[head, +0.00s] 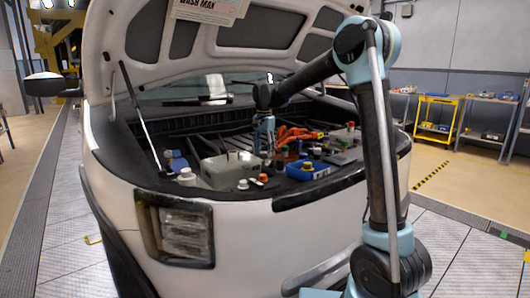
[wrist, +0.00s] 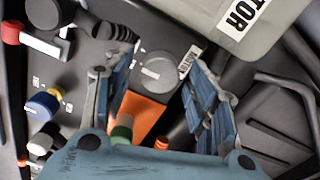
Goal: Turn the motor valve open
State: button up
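The motor valve (wrist: 158,68) shows in the wrist view as a dark grey knob with a pale line on its face. An orange handle (wrist: 140,108) extends from it towards the bottom of the picture. A label reading MOTOR lies just to its right. My gripper (wrist: 150,72) is open, with one blue-padded finger on each side of the knob; I cannot tell whether either touches it. In the head view my gripper (head: 264,140) points down into the engine bay; I cannot make out the valve clearly there.
A grey-green tank (wrist: 205,15) with a MOTOR label sits at the upper right of the wrist view. Several coloured knobs, including a blue and yellow one (wrist: 42,105), lie to the left.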

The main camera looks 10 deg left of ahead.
jog(key=c, duration=0.8)
jog(key=shift+o, duration=0.2)
jog(key=shift+n, duration=0.3)
jog(key=n, duration=0.3)
jog(key=shift+n, duration=0.4)
jog(key=n, duration=0.9)
jog(key=shift+d+n, duration=0.1)
jog(key=shift+n, duration=2.2)
